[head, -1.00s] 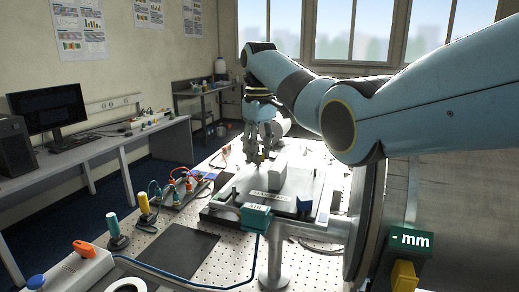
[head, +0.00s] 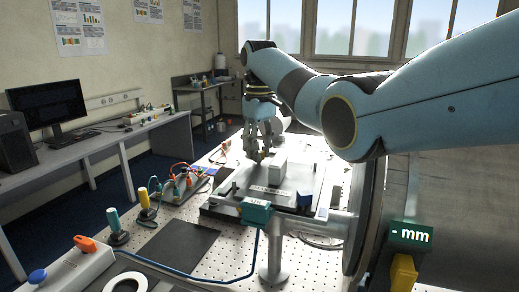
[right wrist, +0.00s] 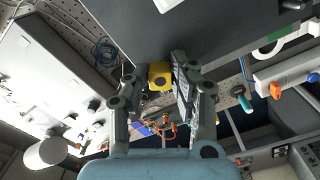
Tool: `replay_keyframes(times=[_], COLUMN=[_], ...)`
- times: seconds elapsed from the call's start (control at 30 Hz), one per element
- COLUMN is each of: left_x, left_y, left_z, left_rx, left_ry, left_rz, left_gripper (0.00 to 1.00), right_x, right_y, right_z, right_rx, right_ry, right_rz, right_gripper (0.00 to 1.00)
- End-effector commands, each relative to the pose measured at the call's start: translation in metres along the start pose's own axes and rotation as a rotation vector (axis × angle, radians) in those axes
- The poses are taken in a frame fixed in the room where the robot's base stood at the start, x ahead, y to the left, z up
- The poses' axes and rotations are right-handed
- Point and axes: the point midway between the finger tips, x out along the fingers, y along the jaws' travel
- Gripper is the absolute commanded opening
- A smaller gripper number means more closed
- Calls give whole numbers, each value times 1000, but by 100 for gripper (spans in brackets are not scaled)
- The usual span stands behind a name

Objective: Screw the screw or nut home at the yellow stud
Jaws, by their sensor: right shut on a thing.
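My right gripper (head: 262,156) points down over the grey fixture plate (head: 235,203), just left of and behind a pale upright block (head: 278,164). In the right wrist view, a yellow square piece with a dark round centre (right wrist: 160,76) shows between the fingers of my right gripper (right wrist: 157,82). The gripper is shut on a small piece there. The fingers hide much of it, so I cannot tell whether it is the screw or nut, or how far it is seated on the stud. My left gripper is not in view.
Teal- and yellow-handled tools (head: 117,232) stand to the left, near a wired board (head: 183,184). A dark mat (head: 178,245) lies in front.

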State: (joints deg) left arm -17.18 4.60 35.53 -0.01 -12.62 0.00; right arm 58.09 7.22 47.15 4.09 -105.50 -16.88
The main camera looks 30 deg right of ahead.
Motion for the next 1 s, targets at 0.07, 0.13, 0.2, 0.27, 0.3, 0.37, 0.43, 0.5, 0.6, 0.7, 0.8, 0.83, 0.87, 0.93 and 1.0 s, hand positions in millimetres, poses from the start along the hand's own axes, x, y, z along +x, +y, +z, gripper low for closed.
replay_keyframes(times=[0.07, 0.13, 0.2, 0.27, 0.3, 0.37, 0.43, 0.5, 0.6, 0.7, 0.8, 0.83, 0.87, 0.93, 1.0], left_x=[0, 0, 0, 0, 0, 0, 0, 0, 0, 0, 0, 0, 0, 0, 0], left_y=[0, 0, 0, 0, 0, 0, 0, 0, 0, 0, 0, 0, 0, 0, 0], left_z=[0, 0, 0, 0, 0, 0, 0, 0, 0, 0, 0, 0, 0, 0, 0], left_rx=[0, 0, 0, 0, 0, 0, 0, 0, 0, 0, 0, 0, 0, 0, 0], left_ry=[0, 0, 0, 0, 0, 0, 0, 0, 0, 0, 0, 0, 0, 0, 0], left_rz=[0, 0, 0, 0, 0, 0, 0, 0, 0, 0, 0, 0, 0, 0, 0], left_gripper=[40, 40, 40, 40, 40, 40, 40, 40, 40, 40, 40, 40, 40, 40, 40], right_x=[0, 0, 0, 0, 0, 0, 1, 0, -2, -5, -7, -7, -7, -8, -8], right_y=[0, 0, 0, 0, 0, 0, 0, 0, 0, 0, 0, 0, 0, 0, 1], right_z=[0, 0, 0, 0, 0, 0, 0, 0, 0, 0, 0, -1, -1, -1, -1], right_rx=[0, 0, 0, 0, 0, 0, 0, 0, 0, 0, 0, 0, 0, 0, 1], right_ry=[0, 0, 0, 0, 0, 0, 0, 0, 1, 1, 2, 2, 3, 4, 5], right_rz=[0, 0, 0, 0, 0, 0, 0, 0, 0, 0, 1, 1, 1, 2, 2], right_gripper=[1, 1, 1, 1, 1, 1, 1, 1, 1, 2, 2, 2, 2, 2, 2])
